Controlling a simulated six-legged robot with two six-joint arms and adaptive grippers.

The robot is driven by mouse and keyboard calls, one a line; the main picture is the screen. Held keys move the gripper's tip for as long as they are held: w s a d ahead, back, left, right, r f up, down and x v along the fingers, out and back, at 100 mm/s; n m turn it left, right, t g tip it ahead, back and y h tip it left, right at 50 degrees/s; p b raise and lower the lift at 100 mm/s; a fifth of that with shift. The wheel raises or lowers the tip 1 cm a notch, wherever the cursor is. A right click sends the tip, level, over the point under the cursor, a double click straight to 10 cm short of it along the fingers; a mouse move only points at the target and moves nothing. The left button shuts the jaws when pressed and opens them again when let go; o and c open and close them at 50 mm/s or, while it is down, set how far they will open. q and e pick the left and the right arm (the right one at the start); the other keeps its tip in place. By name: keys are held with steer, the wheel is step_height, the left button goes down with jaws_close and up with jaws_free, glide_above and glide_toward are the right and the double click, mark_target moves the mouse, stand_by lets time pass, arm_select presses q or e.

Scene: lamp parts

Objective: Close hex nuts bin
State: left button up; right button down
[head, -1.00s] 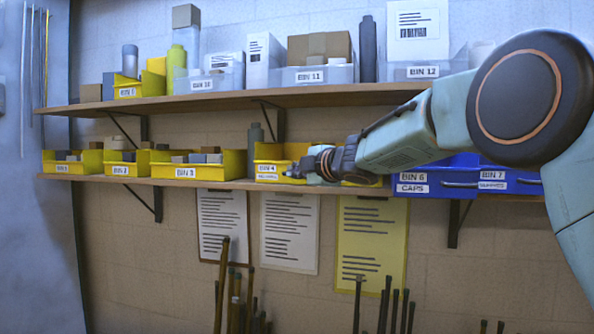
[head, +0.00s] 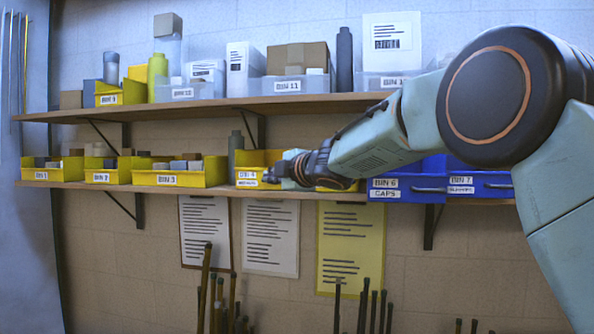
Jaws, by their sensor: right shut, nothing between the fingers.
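The yellow BIN 4 (head: 247,175) stands on the lower shelf. A second small label below its number is too blurred to read, so I cannot tell for sure that it is the hex nuts bin. My right gripper (head: 272,176) is shut and empty. It is at the right part of the bin's front, and I cannot tell whether it touches it. My right wrist hides much of the yellow bin (head: 340,187) just to the right. My left gripper is not in view.
Yellow bins, including BIN 3 (head: 180,178), stand to the left on the lower shelf (head: 210,188). Blue BIN 6 (head: 408,188) and BIN 7 (head: 480,185) stand to the right. The upper shelf (head: 215,103) with boxes runs above my gripper.

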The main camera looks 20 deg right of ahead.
steer(key=a+b+v, duration=0.1)
steer(key=b+v, duration=0.2)
steer(key=v, duration=0.7)
steer(key=s+a+f+m+g+b, duration=0.1)
steer(key=s+f+m+g+b, duration=0.3)
steer(key=f, duration=1.2)
steer(key=s+a+f+m+b, duration=0.1)
steer(key=s+f+m, duration=0.35)
steer(key=f, duration=1.05)
steer(key=s+a+f+m+g+b, duration=0.15)
steer(key=f+m, duration=0.55)
steer(key=f, duration=0.9)
steer(key=s+d+f+m+g+h+b, duration=0.1)
steer(key=s+f+m+g+b, duration=0.15)
steer(key=s+f, duration=0.7)
steer(key=s+d+f+m+g+h+b, duration=0.15)
steer(key=s+f+b, duration=0.25)
steer(key=s+f, duration=0.55)
arm_select(q)
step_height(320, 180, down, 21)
steer(key=b, duration=0.5)
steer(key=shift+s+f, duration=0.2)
arm_select(e)
steer(key=s+f+g, duration=0.6)
steer(key=s+f, duration=1.2)
steer(key=s, duration=0.1)
steer(key=shift+s+d+f+h, duration=0.2)
steer(key=shift+s+h, duration=0.1)
steer(key=shift+h, duration=0.15)
